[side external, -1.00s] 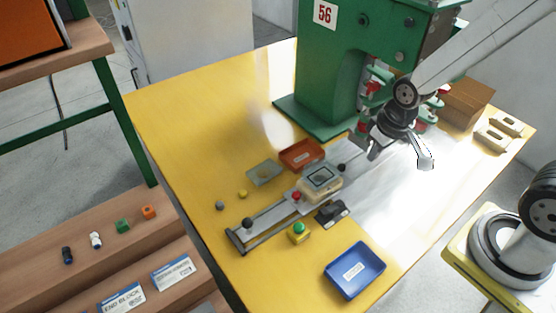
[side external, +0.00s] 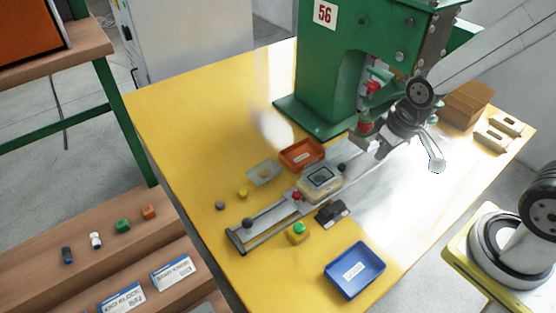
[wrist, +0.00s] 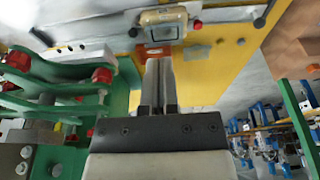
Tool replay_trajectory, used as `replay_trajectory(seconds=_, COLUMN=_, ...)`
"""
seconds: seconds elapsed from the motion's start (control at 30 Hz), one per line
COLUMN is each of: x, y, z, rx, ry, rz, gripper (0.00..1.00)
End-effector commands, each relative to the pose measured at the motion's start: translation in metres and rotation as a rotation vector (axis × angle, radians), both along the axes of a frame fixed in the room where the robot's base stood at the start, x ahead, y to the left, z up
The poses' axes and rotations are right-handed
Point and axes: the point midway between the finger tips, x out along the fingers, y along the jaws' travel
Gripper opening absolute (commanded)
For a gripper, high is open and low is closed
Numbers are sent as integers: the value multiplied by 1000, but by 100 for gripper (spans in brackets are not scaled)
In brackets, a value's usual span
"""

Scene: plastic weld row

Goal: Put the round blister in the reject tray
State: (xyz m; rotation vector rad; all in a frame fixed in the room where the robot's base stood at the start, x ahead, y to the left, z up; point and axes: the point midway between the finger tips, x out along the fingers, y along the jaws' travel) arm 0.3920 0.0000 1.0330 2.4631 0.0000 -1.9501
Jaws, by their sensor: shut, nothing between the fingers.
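A pale translucent piece with a rounded middle (side external: 263,172) lies flat on the yellow table, left of an orange-red tray (side external: 290,163); it may be the round blister, but its shape is too small to be sure. The orange-red tray and a blue tray (side external: 342,281) each carry a white label I cannot read. A beige fixture (side external: 311,195) with a dark-framed plate on top sits on the slide rail; it also shows in the wrist view (wrist: 150,18). My gripper (side external: 380,153) is shut and empty, above the table right of the fixture; its closed fingers show in the wrist view (wrist: 159,70).
The green press (side external: 318,75) stands close behind my gripper. A cardboard box (side external: 466,101) stands at the right. The table's far left is clear.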

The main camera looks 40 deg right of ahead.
Motion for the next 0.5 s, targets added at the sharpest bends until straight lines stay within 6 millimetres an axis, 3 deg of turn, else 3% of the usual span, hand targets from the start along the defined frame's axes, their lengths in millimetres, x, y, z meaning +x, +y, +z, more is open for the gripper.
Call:
replay_trajectory(seconds=0.4, x=0, y=0, z=0, rx=0, ry=0, rz=0, gripper=0)
replay_trajectory(seconds=0.43, x=0, y=0, z=0, rx=0, ry=0, rz=0, gripper=3)
replay_trajectory(seconds=0.5, x=0, y=0, z=0, rx=0, ry=0, rz=-2, gripper=25)
